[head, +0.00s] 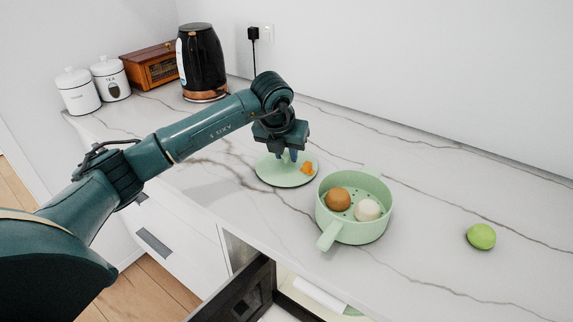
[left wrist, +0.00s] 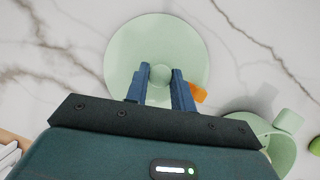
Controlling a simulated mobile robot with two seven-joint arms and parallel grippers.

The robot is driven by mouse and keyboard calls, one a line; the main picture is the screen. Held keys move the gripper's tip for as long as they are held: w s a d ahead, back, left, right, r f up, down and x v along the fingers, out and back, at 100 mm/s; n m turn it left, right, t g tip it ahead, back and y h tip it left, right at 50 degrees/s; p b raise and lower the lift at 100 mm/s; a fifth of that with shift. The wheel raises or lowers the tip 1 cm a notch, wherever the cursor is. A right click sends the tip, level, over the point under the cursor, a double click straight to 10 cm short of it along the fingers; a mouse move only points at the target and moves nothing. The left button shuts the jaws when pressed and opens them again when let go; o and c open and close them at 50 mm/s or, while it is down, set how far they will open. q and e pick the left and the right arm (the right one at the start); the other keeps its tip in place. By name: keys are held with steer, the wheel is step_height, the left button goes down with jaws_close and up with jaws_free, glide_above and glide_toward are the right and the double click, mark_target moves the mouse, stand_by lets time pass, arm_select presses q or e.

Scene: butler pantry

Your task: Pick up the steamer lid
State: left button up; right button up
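The steamer lid (head: 270,175) is a flat, round, pale green disc lying on the marble counter, left of the steamer pot. In the left wrist view the lid (left wrist: 125,55) shows from above, with a small round green knob (left wrist: 159,74) at its centre. My left gripper (head: 287,157) points down over the lid's middle. Its blue fingers (left wrist: 160,78) are apart, one on each side of the knob; whether they touch it I cannot tell. An orange piece (head: 308,168) is at the lid's right side. My right gripper is not in view.
The green steamer pot (head: 355,230) holds a brown ball and a white ball, its handle pointing to the front. A lime (head: 481,236) lies to the right. A black kettle (head: 201,62), wooden box (head: 150,66) and white canisters (head: 77,91) stand at the back left. An open drawer or door is below.

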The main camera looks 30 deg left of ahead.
arm_select(q)
jaws_close()
steer(key=shift+r, duration=0.1)
